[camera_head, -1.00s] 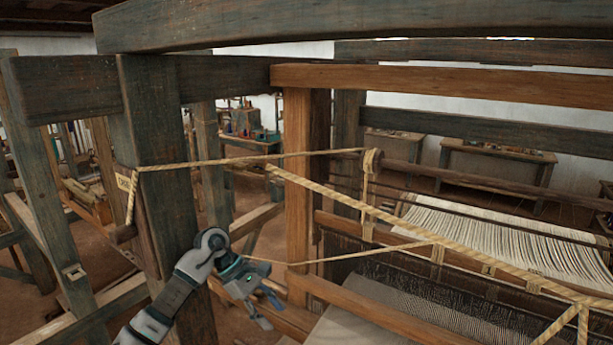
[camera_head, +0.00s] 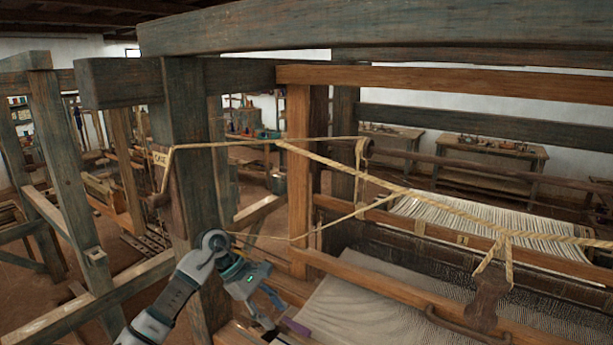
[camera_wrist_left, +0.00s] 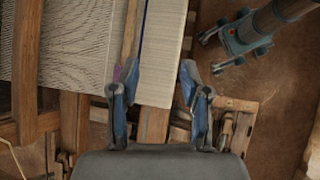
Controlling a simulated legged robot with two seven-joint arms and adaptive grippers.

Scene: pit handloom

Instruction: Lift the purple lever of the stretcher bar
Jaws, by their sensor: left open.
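The purple lever (camera_head: 296,327) shows as a small purple piece at the bottom of the head view, at the near edge of the cloth. In the left wrist view the purple lever (camera_wrist_left: 117,73) is partly hidden by the left finger; I cannot tell whether they touch. The wooden stretcher bar (camera_wrist_left: 131,35) runs along the cloth, near its blue-lined edge. My left gripper (camera_head: 268,309) is open and empty, just left of the lever. Its fingers also show in the left wrist view (camera_wrist_left: 154,78). My right gripper is not in the head view.
The thick loom post (camera_head: 190,150) stands beside my left arm. Ropes (camera_head: 400,190) cross above the cloth (camera_head: 355,300). A wooden beater with a dark metal handle (camera_head: 468,329) lies at the right.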

